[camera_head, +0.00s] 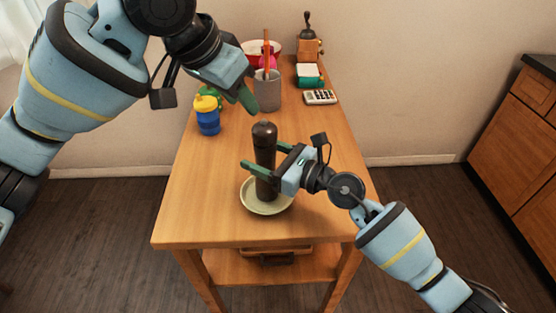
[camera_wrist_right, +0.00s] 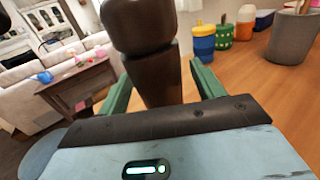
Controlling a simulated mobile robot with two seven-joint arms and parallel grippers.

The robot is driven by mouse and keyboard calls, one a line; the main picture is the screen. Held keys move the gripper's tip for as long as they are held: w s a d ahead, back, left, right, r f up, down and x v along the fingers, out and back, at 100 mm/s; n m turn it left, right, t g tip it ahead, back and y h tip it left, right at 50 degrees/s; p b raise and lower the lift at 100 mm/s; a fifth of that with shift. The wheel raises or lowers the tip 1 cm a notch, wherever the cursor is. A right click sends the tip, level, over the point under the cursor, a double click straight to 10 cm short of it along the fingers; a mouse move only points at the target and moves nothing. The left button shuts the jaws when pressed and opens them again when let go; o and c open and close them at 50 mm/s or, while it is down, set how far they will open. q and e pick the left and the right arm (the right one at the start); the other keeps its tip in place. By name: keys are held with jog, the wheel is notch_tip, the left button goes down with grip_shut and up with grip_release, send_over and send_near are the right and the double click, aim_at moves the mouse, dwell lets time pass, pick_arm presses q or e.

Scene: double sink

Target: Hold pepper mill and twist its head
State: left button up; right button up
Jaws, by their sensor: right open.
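The dark brown pepper mill (camera_head: 264,142) stands upright on a pale green plate (camera_head: 283,202) near the table's front. Its rounded head and body fill the middle of the right wrist view (camera_wrist_right: 150,60). My right gripper (camera_head: 266,162) is open with its green fingers on either side of the mill's body, below the head. The right wrist view shows a gap between the mill and the right-hand finger. My left gripper (camera_head: 246,97) hangs above the table, up and left of the mill's head, apart from it. Its fingers overlap in view, so its opening is unclear.
Behind the mill on the wooden table (camera_head: 205,220) are a blue and yellow cup (camera_head: 207,118), a grey utensil holder (camera_head: 267,92), a calculator (camera_head: 320,97), a green and white box (camera_head: 308,75) and a coffee grinder (camera_head: 308,45). The table right of the mill is mostly clear.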

jog(key=shift+w+a, duration=0.35)
jog(key=shift+a, duration=0.2)
jog(key=shift+c, duration=0.5)
jog(key=c, duration=1)
